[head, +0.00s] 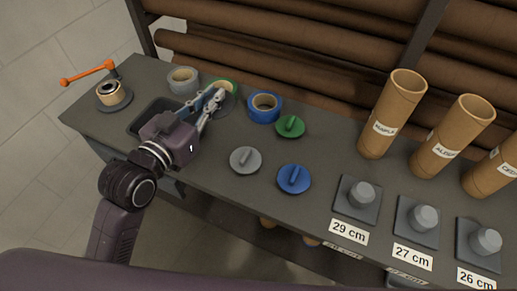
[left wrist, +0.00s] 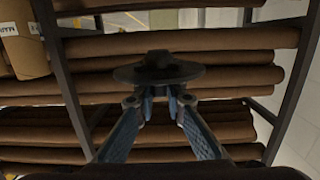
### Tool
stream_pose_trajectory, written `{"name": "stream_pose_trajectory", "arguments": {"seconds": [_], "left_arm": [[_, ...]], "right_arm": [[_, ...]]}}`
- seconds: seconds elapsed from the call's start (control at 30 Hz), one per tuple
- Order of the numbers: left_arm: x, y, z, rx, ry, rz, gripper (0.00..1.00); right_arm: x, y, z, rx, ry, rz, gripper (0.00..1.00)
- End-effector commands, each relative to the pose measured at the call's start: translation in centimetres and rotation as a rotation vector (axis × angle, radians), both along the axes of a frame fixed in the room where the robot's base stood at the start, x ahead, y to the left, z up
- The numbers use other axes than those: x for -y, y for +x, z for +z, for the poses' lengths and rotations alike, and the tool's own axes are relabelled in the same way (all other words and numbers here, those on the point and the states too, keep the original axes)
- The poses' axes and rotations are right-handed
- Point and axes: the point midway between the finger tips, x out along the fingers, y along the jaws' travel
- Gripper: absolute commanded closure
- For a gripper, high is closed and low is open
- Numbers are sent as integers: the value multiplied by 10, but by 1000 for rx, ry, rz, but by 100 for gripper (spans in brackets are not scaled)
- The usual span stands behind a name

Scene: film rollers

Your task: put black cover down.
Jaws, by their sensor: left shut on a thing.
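The black cover (left wrist: 160,74) is a dark round disc with a raised handle, seen in the left wrist view just beyond my fingertips. My left gripper (head: 215,99) is shut on it and holds it over the back of the workbench, near the green tape roll (head: 226,86). The gripper also shows in the left wrist view (left wrist: 160,98), with a finger on each side below the disc. In the head view the fingers hide most of the cover. My right gripper is not in view.
A grey cover (head: 245,160), a blue cover (head: 294,179) and a green cover (head: 290,127) lie on the bench. A grey roll (head: 183,80) and a blue roll (head: 264,106) stand near the back edge. Cardboard tubes (head: 392,114) stand at right. An orange crank (head: 88,73) is at left.

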Motion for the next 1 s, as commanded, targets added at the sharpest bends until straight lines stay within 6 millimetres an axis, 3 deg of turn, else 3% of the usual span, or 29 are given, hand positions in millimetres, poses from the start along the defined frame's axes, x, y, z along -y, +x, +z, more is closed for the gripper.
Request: {"name": "stream_pose_trajectory", "arguments": {"seconds": [0.17,0.6,0.87,1.0], "left_arm": [[0,0,-28,-9,0,0,100],[0,0,-139,-5,1,0,100],[-1,0,-164,-4,1,0,100],[0,0,-187,-5,2,0,100]], "right_arm": [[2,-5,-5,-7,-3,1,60],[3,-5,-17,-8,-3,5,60],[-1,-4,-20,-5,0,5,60],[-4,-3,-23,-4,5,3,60]]}}
